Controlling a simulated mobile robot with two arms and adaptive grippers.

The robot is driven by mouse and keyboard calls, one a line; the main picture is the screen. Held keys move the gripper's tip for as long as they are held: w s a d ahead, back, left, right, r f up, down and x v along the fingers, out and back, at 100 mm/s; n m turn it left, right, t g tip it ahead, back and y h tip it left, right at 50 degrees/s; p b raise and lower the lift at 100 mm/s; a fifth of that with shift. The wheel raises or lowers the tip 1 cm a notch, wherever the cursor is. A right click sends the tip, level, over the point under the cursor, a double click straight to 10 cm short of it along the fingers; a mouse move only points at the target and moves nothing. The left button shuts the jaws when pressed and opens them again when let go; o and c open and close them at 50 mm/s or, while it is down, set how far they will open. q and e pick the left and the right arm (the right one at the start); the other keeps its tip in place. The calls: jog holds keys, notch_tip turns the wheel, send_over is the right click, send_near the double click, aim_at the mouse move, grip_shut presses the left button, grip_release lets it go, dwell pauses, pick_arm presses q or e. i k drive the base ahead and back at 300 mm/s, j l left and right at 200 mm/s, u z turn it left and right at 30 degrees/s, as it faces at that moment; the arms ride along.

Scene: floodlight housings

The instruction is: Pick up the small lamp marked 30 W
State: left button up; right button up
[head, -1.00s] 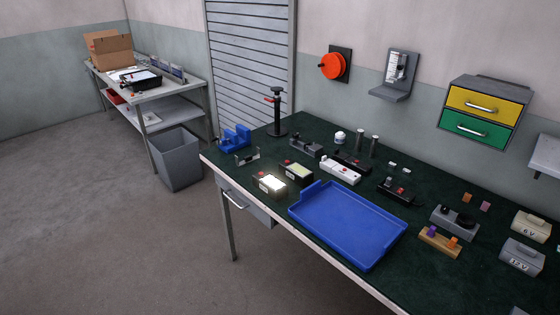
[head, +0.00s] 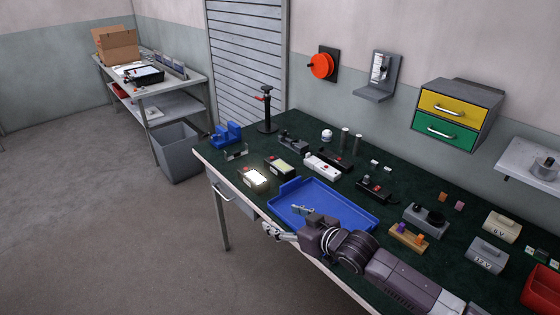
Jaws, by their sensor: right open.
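Two small box-shaped lamps lie at the table's front left. The nearer lamp (head: 254,178) has a bright, pale face, and the other lamp (head: 280,167) has a duller yellowish-green face. No wattage marking is readable on either, so I cannot tell which is the 30 W one. My right gripper (head: 285,221) is open and empty at the front edge of the blue tray, to the right of and nearer than the lamps. It is apart from both lamps. My left gripper is not in view.
The blue tray (head: 325,197) is empty and partly hidden by my right arm. Power strips, a blue holder (head: 226,134) and a black stand (head: 267,112) lie behind the lamps. A red bin (head: 543,290) is at the right.

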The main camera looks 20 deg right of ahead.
aim_at(285, 172)
jog(key=i+l, duration=0.45)
jog(key=i, duration=0.15)
jog(key=i+l, duration=0.4)
jog(key=i, duration=0.15)
